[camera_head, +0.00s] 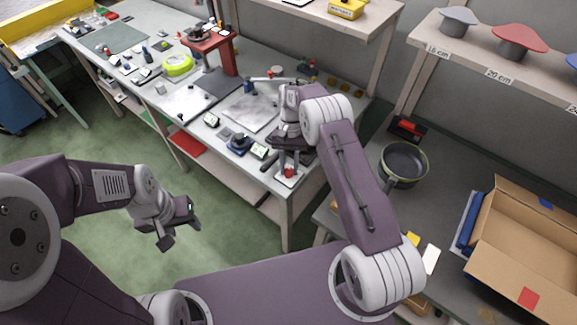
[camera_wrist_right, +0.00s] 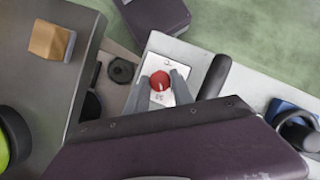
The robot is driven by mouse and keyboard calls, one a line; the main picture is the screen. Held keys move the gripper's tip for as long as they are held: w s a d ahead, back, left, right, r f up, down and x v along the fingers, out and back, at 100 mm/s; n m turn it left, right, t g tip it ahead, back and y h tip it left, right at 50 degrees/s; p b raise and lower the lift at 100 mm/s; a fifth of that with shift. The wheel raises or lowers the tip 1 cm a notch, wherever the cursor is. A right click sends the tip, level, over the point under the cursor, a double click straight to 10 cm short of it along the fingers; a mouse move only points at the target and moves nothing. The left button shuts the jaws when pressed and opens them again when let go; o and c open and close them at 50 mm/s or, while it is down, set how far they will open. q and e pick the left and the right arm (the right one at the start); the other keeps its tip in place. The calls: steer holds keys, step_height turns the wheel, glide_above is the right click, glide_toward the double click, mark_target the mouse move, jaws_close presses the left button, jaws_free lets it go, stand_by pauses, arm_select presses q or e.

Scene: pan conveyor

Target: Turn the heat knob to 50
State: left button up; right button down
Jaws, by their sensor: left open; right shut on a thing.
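The heat knob (camera_wrist_right: 160,81) is red with a pale pointer line and sits on a white plate (camera_wrist_right: 181,47) with small printed marks. In the right wrist view my right gripper (camera_wrist_right: 162,82) has its two grey fingers closed on the sides of the knob. In the head view the red knob (camera_head: 289,172) shows below my right gripper (camera_head: 287,165) at the front corner of the long workbench. The number under the pointer is too small to read. My left gripper (camera_head: 180,226) is open and empty above the green floor.
The workbench (camera_head: 250,112) holds several small devices and tools. A dark pan (camera_head: 404,163) stands on the grey table to the right, near an open cardboard box (camera_head: 530,240). A black and red device (camera_head: 407,128) lies behind the pan. Open floor separates my left arm from the bench.

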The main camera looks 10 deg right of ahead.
steer(key=shift+d+m+t+y+p, duration=0.1)
steer(key=shift+m+t+y+p, duration=0.4)
steer(key=shift+m, duration=1.2)
steer(key=c, duration=1.1)
jaws_free()
steer(key=b+v, duration=0.1)
steer(key=v, duration=0.8)
steer(key=shift+d, duration=0.1)
